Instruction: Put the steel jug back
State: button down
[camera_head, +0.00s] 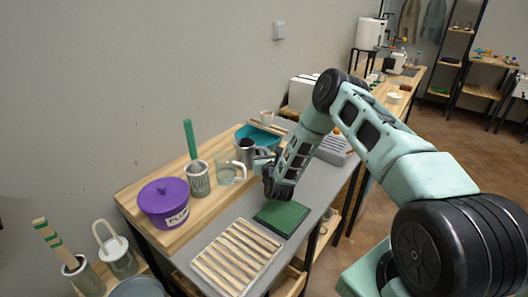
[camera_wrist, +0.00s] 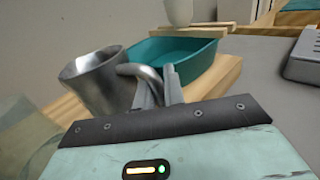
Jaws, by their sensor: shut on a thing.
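The steel jug (camera_head: 244,152) is at the wooden board along the wall, between a clear glass jug (camera_head: 226,172) and a teal tray (camera_head: 243,132). In the wrist view the steel jug (camera_wrist: 92,80) is at the left, mouth up, with its curved handle toward me. My gripper (camera_head: 264,156) is shut on that handle, and its fingers (camera_wrist: 160,92) show in the wrist view. The jug's base is hidden, so I cannot tell whether it touches the board.
A purple lidded pot (camera_head: 164,200) and a grey pot with a green-handled tool (camera_head: 199,180) stand left. A green mat (camera_head: 281,218) and a slatted wooden rack (camera_head: 237,256) lie on the grey top in front. A pale cup (camera_wrist: 179,12) stands behind the teal tray (camera_wrist: 196,58).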

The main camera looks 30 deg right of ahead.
jog(key=c, duration=1.9)
grip_release()
jog(key=shift+f, duration=0.1)
jog(key=o, duration=0.4)
jog(key=shift+r, duration=0.2)
jog(key=b+v, duration=0.3)
jog(key=v, duration=0.9)
jog(key=shift+b, duration=0.4)
